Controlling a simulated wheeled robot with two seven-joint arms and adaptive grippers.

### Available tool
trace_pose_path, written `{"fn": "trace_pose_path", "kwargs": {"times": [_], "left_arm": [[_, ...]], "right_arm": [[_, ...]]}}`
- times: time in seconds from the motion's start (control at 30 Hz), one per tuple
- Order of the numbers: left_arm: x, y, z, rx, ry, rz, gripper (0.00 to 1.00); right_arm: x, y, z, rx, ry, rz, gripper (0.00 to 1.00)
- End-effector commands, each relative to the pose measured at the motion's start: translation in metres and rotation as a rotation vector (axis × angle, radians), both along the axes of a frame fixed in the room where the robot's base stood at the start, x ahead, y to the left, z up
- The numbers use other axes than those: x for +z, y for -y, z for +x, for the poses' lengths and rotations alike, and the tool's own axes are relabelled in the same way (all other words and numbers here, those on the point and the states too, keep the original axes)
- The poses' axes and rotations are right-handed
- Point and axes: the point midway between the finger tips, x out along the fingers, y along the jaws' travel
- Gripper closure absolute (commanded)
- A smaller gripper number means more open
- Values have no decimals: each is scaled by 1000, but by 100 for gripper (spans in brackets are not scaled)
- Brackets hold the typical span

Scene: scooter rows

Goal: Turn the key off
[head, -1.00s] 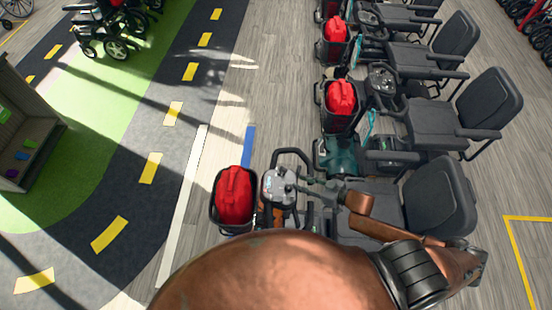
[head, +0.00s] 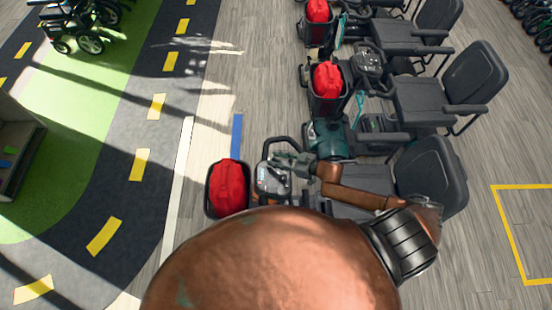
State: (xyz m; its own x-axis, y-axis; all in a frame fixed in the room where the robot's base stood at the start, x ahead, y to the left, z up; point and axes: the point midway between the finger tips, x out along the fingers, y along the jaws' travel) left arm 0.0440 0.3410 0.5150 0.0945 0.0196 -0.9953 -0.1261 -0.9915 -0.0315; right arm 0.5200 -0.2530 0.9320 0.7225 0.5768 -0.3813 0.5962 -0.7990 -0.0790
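The nearest scooter has a grey control console (head: 270,182) with a black loop handlebar, behind a basket with a red bag (head: 229,187). My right gripper (head: 284,160) reaches in from the right and lies over the upper right part of the console. It is small here, and I cannot tell whether its fingers are open or shut or whether they touch anything. I cannot make out the key; it is too small or hidden by the gripper. The scooter's black seat (head: 432,180) is at the right, behind my arm. My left gripper is not in view.
More scooters with red bags (head: 327,80) and black seats (head: 478,85) stand in a row toward the back. A road-patterned floor with yellow dashes (head: 139,165) runs along the left. A wheelchair (head: 80,25) stands at the top left. Wooden floor is open between.

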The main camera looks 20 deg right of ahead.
Motion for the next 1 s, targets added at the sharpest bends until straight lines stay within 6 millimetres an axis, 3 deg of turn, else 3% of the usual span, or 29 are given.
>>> {"fn": "trace_pose_path", "kwargs": {"times": [0.2, 0.3, 0.7, 1.0], "left_arm": [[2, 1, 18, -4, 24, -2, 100], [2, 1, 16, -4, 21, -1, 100], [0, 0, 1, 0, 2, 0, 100], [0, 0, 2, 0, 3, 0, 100]], "right_arm": [[-2, 0, 1, -2, 0, -1, 71], [-1, 0, 1, -2, -1, -1, 72], [-1, 1, 1, -3, 0, 0, 100], [-1, 1, 1, 0, 0, -2, 100]]}}
